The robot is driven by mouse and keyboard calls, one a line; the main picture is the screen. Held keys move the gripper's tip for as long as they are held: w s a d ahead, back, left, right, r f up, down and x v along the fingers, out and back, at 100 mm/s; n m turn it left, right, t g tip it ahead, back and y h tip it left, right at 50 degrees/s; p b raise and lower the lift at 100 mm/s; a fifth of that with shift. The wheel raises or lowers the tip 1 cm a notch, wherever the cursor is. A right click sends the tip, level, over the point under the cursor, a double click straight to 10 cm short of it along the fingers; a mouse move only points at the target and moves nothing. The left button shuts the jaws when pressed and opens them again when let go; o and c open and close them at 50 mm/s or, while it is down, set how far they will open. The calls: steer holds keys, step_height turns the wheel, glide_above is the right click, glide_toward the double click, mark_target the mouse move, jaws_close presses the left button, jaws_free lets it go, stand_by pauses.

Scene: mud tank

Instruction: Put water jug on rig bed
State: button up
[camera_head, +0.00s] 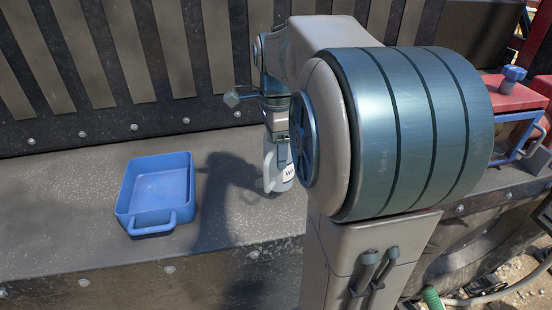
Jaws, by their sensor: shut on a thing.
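The water jug (286,174) is white with a side handle and part of a dark label. It is upright, low over or on the grey rig bed (75,185); I cannot tell whether its base touches. My gripper (278,138) points down over the top of the jug and is shut on it. My arm hides the jug's right side and most of the fingers. The bed is a long flat metal ledge with a riveted front edge.
A blue tray (128,191) with handles stands on the bed to the left, apart from the jug. A striped, riveted wall (130,60) rises behind. A red-lidded box (512,95) stands at the far right. The bed between tray and jug is clear, with my arm's shadow on it.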

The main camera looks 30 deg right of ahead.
steer(key=shift+f+p, duration=0.45)
steer(key=shift+f, duration=1.6)
steer(key=shift+f, duration=0.2)
steer(key=o, duration=1.2)
steer(key=shift+r, duration=0.15)
